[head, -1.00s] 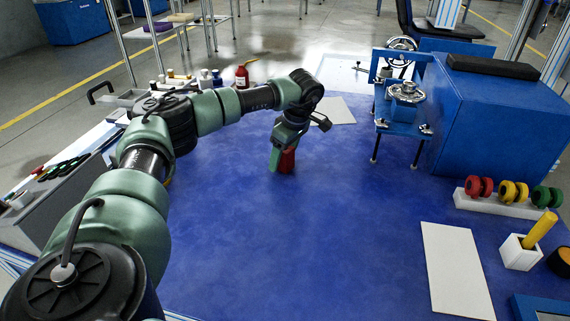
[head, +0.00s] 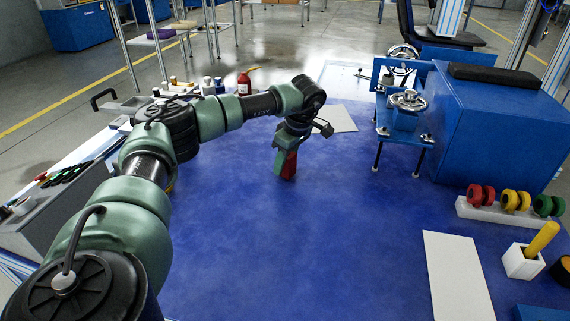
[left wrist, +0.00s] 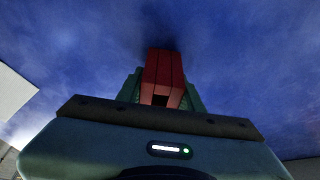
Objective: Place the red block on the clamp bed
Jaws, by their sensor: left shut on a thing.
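The red block (head: 290,164) is between the fingers of my left gripper (head: 284,163), low over the blue mat. I cannot tell whether its lower end touches the mat. In the left wrist view the red block (left wrist: 164,75) stands out between the green fingers, which are shut on it. The clamp bed (head: 397,131) is a blue raised stand on thin dark legs, right of my left gripper and apart from it. A shiny metal clamp part (head: 408,100) sits on top of it. My right gripper is not in view.
A big blue box (head: 490,125) stands right of the clamp bed. A rack with red, yellow and green spools (head: 508,210) and a white cup (head: 523,262) are at the right. A white sheet (head: 458,280) lies at front right. The blue mat (head: 330,240) is clear in the middle.

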